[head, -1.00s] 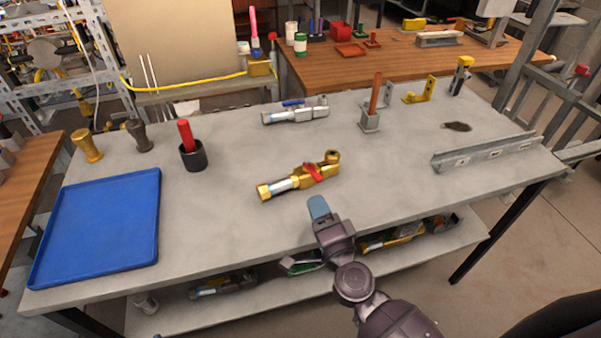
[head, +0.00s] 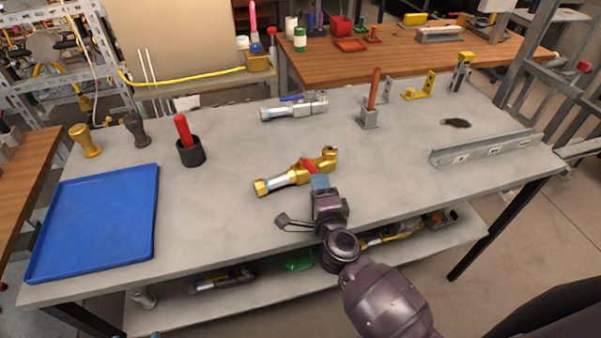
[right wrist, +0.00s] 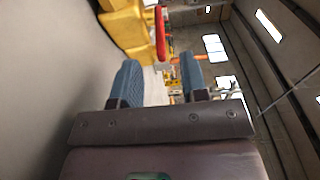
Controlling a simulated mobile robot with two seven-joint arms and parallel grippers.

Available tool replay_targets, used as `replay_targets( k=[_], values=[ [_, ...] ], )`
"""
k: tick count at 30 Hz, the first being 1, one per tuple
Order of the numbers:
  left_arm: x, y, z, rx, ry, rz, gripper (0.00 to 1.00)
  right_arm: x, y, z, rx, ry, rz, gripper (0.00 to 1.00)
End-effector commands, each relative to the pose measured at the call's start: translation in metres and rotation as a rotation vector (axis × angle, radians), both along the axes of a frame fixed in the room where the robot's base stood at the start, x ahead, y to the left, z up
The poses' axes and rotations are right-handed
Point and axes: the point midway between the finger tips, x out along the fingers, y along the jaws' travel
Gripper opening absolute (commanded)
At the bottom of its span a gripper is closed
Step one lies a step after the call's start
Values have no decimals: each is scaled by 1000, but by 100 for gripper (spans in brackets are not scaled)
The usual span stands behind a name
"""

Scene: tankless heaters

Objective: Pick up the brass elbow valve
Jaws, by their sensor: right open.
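The brass elbow valve (head: 278,184) lies on the grey workbench, with a red lever (head: 307,165) and a silver middle section. In the right wrist view its yellow brass body (right wrist: 124,27) is at the top, left of centre, and the red lever (right wrist: 160,35) is beyond the gap between the fingers. My right gripper (head: 320,182) is at the near side of the valve's right half and covers a little of it. Its blue-padded fingers (right wrist: 160,82) are open with nothing held between them. My left gripper is out of view.
A silver valve with a blue lever (head: 295,108) lies farther back. A blue tray (head: 97,225) is at the left, beside a black cup with a red handle (head: 190,150). A metal channel (head: 485,150) lies at the right. The bench around the brass valve is clear.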

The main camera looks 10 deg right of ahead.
Motion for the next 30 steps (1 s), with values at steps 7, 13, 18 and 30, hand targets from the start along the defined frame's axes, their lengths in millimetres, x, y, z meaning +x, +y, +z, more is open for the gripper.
replay_targets(
  k=[7, 13, 18, 30],
  values=[
    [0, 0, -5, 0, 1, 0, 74, 33, 6, 1, 0, -2, 1, 40],
    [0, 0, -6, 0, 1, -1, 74, 48, 4, 1, 0, 0, 0, 40],
    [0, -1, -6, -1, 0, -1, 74, 49, 4, 1, 0, 0, 0, 40],
    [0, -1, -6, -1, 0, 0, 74, 49, 4, 1, 0, -1, 0, 0]
  ],
)
